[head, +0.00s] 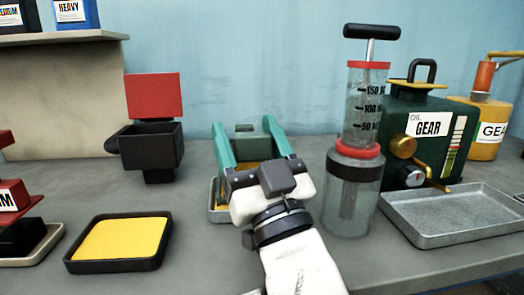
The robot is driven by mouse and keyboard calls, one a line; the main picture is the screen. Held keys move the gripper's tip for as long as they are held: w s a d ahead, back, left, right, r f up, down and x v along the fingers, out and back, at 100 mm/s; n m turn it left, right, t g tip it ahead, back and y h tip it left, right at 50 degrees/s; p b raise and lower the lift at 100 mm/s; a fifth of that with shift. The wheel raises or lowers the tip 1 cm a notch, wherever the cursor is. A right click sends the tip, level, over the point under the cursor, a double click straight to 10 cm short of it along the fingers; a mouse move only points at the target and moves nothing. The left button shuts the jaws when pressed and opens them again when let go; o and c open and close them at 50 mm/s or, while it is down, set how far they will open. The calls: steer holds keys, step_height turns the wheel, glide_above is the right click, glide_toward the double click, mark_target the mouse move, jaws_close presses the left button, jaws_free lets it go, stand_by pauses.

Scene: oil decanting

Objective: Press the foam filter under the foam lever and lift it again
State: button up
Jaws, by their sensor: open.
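My gripper (243,125) reaches away from the camera in the middle of the head view, its two teal fingers spread open. A dark green block (246,141), perhaps part of the foam lever, shows between the fingers. I cannot tell whether they touch it. A bit of yellow shows beneath, within a grey tray (217,213) mostly hidden by my gripper. I cannot tell whether this yellow is the foam filter. A separate flat yellow pad (121,238) lies in a black square tray (70,267) at the front left.
A clear measuring cylinder (356,185) with a black plunger handle stands close right of my gripper. A black stand with a red plate (152,97) is at the left.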

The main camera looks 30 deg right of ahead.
steer(key=shift+v, duration=1.2)
steer(key=s+p, duration=0.3)
steer(key=s, duration=0.9)
steer(key=shift+s+p, duration=0.2)
steer(key=shift+p, duration=0.2)
steer(key=shift+a+f, duration=0.1)
steer(key=shift+a, duration=0.05)
